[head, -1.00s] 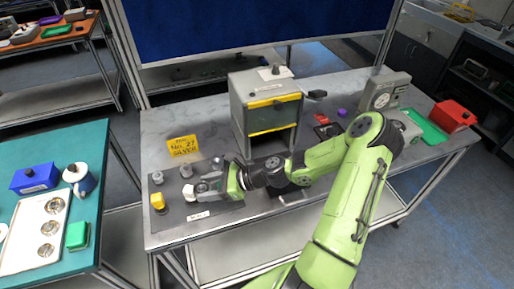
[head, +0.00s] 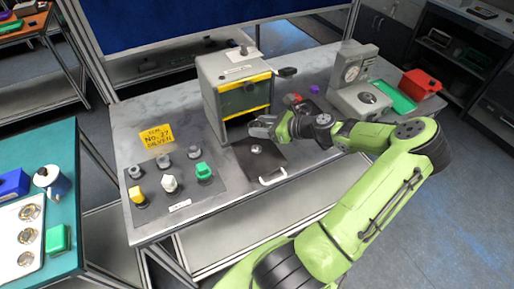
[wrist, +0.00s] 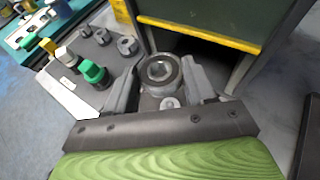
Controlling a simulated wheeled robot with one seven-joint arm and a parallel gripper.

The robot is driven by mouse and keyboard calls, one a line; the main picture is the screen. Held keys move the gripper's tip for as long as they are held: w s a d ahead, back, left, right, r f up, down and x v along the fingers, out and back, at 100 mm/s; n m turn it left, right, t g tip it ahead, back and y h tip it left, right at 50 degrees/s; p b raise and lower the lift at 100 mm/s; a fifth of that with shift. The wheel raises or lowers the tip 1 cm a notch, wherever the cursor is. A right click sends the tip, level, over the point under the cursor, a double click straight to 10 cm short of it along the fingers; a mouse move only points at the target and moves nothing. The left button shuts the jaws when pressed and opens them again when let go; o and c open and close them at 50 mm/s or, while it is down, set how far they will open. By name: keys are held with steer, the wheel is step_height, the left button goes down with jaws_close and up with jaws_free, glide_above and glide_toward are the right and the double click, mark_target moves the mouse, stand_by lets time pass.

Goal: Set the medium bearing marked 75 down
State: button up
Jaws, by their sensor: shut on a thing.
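My gripper (head: 262,128) is in front of the grey box's opening, above a dark plate. In the wrist view its two fingers (wrist: 165,82) are shut on a metal ring, the medium bearing (wrist: 161,72), held between the fingertips. Its marking 75 is not readable. In the head view I cannot make out the bearing apart from the gripper. The dark plate (head: 270,162) lies before the box with a small round metal piece (head: 256,149) on it. That piece also shows just below the bearing in the wrist view (wrist: 170,102).
The grey box (head: 222,95) with yellow edges stands behind the gripper. A dark mat (head: 152,212) at the left holds several grey, white, yellow and green-topped pieces. A dial device (head: 355,75), a red bin and a green tray are at the right.

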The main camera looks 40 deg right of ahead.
mark_target(256, 146)
step_height(256, 146, down, 9)
steer(key=shift+f, duration=0.15)
steer(key=shift+f, duration=0.2)
steer(key=o, duration=1.1)
steer(key=shift+o, duration=0.2)
steer(key=shift+f+b, duration=0.15)
steer(key=shift+b, duration=0.5)
